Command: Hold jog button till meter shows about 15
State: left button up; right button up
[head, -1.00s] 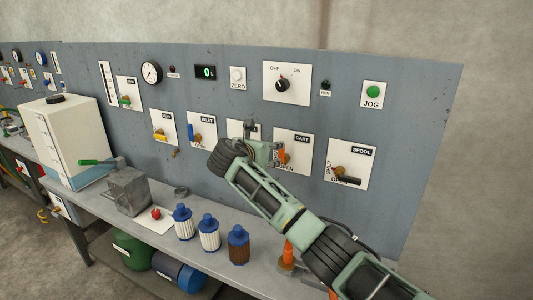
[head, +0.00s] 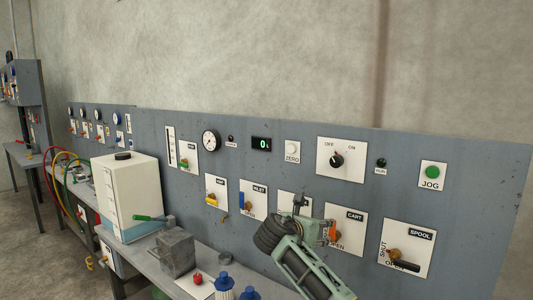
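The green jog button (head: 432,172) sits on a white plate marked JOG at the right of the grey panel. The digital meter (head: 261,144) is at the panel's upper middle and reads 0 in green. My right gripper (head: 300,204) is in front of the lower valve row, left of the CART plate, below and left of the jog button and apart from it. Its fingers are small and partly hidden by the arm, so their opening cannot be told. My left gripper is not in view.
The OFF/ON knob (head: 337,160) and ZERO button (head: 292,148) are left of the jog button. The CART valve (head: 333,230) and SPOOL valve (head: 394,254) are below. A white box (head: 130,195) and grey block (head: 175,254) stand on the bench.

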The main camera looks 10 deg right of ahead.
aim_at(432, 172)
jog(key=z, duration=1.4)
